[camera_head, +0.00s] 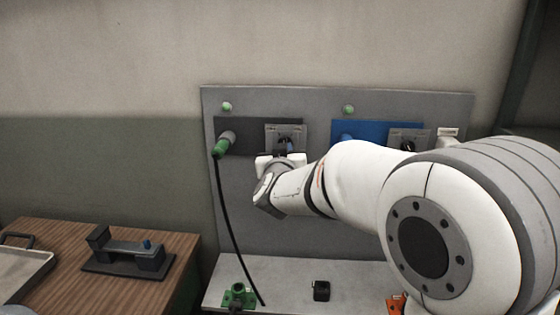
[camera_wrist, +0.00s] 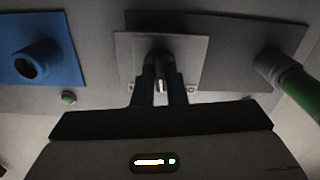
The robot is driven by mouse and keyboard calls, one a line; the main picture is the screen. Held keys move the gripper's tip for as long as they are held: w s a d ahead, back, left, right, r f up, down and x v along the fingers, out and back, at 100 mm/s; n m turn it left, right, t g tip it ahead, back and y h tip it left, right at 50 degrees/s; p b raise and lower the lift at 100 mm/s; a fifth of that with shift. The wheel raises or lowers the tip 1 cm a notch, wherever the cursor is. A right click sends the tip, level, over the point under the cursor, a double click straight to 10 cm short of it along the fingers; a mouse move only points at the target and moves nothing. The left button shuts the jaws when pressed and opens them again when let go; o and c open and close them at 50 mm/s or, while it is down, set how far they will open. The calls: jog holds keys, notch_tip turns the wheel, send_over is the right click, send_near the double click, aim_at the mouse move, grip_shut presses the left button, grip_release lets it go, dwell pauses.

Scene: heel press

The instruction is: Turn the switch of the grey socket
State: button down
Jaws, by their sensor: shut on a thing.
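The grey socket (camera_head: 258,123) is a dark grey panel at the left of the wall board, and it also shows in the wrist view (camera_wrist: 228,75). A green plug (camera_head: 222,145) sits in its left side, with a black cable hanging down. Its switch is a dark knob (camera_wrist: 160,62) with a pale mark, on a light grey plate (camera_head: 271,134). My gripper (camera_wrist: 160,88) is at this plate, its two dark fingers shut on the knob from either side. In the head view my gripper's body hides the lower part of the plate.
The blue socket (camera_head: 345,129) with its own switch plate (camera_head: 422,135) is to the right, partly behind my arm. Green lamps (camera_head: 227,106) (camera_head: 348,109) are above both sockets. A shelf (camera_head: 280,275) below carries a green connector (camera_head: 239,296) and a black block (camera_head: 321,290).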

jog(key=shift+a+f+m+b, duration=0.1)
jog(key=shift+f+m+b, duration=0.1)
jog(key=shift+m+b, duration=1.65)
jog(key=shift+a+f+m+b, duration=0.1)
jog(key=shift+f+m+b, duration=0.1)
jog(key=shift+m+b, duration=1.6)
jog(key=shift+m+p, duration=0.55)
jog(key=shift+m, duration=0.1)
jog(key=c, duration=1.5)
grip_release()
jog(key=shift+r, duration=0.2)
jog(key=shift+o, duration=0.2)
jog(key=shift+r, duration=0.1)
jog(key=s, duration=0.7)
jog(key=shift+s, duration=0.4)
